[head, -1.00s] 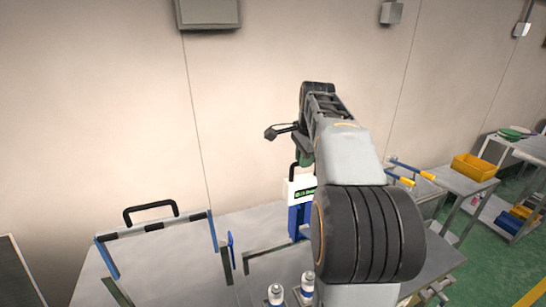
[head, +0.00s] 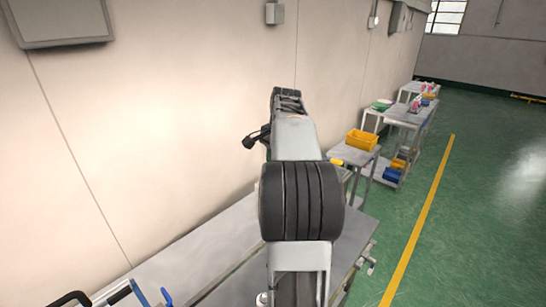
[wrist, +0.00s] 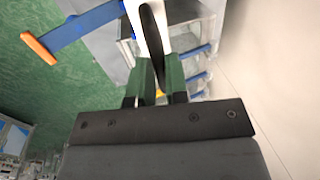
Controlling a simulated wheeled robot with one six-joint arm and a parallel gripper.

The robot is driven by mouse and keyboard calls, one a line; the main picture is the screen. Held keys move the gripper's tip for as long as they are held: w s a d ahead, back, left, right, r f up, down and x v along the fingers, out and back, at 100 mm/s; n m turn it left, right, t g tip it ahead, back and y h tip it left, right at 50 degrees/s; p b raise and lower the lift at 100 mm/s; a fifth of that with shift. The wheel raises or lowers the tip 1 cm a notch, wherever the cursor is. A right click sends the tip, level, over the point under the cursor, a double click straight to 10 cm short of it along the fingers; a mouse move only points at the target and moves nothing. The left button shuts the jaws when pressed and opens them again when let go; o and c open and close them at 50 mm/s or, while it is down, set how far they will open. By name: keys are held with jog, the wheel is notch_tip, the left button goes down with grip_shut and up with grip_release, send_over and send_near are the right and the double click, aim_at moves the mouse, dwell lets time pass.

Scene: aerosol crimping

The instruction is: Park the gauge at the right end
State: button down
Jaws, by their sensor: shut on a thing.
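My gripper (wrist: 160,62) shows in the wrist view with two green fingers shut on the upright black handle of what I take to be the gauge (wrist: 153,32). White and blue parts of it show around and beyond the handle. In the head view my own arm covers the gripper and the held gauge, so its height over the table cannot be told there. The grey worktable (head: 222,252) runs along the wall below my arm.
A small side table (head: 352,160) with a yellow bin (head: 361,140) stands beyond the worktable's far end. More carts with bins and coloured items stand farther back. The green floor right of the worktable is open, with a yellow line (head: 425,215). The wall is close on the left.

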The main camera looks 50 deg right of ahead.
jog(key=shift+d, duration=0.1)
jog(key=c, duration=1.6)
grip_release()
jog(key=o, duration=0.3)
jog(key=shift+d, duration=0.25)
jog(key=shift+o, duration=0.8)
jog(key=shift+a, duration=0.2)
jog(key=s+r, duration=0.1)
jog(key=r, duration=0.8)
jog(key=s+r, duration=0.1)
jog(key=r, duration=0.3)
jog(key=shift+s+r, duration=0.3)
